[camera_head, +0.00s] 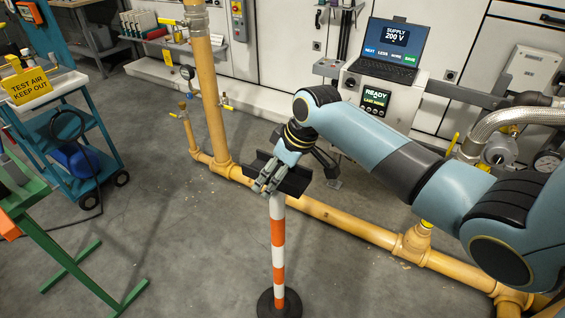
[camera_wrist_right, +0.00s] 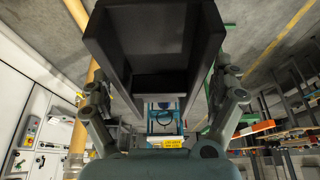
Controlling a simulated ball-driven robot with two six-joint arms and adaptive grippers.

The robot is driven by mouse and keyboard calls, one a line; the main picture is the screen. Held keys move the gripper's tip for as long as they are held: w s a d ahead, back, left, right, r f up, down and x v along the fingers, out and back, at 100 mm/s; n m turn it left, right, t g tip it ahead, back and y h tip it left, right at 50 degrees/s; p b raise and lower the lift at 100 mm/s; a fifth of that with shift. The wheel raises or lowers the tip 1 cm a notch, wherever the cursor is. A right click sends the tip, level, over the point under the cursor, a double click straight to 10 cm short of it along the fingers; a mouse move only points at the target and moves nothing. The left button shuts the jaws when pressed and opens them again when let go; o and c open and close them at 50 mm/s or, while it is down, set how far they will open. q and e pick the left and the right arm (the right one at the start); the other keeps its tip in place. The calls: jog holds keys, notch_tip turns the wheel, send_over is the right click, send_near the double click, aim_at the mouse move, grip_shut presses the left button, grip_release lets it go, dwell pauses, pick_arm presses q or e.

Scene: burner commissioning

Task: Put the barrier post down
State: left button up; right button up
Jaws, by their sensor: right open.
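The barrier post (camera_head: 278,250) is orange and white striped and stands upright, with its round black base (camera_head: 279,303) on the grey floor. A dark box-shaped piece (camera_head: 292,181) is at its top. My right gripper (camera_head: 266,184) is at that piece, above the striped shaft. In the right wrist view the dark piece (camera_wrist_right: 155,45) fills the upper middle, between the spread fingers of my right gripper (camera_wrist_right: 162,88). The fingers are open, one on each side of it; I cannot tell whether they touch it. My left gripper is not in view.
A yellow pipe (camera_head: 345,222) runs low along the floor behind the post. A blue trolley (camera_head: 95,150) with a yellow sign (camera_head: 27,86) and a green frame (camera_head: 60,255) stand at the left. A laptop (camera_head: 390,50) sits on a console.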

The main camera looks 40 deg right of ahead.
jog(key=v, duration=1.1)
jog(key=shift+r+p, duration=0.35)
jog(key=shift+p, duration=0.1)
jog(key=shift+s, duration=0.15)
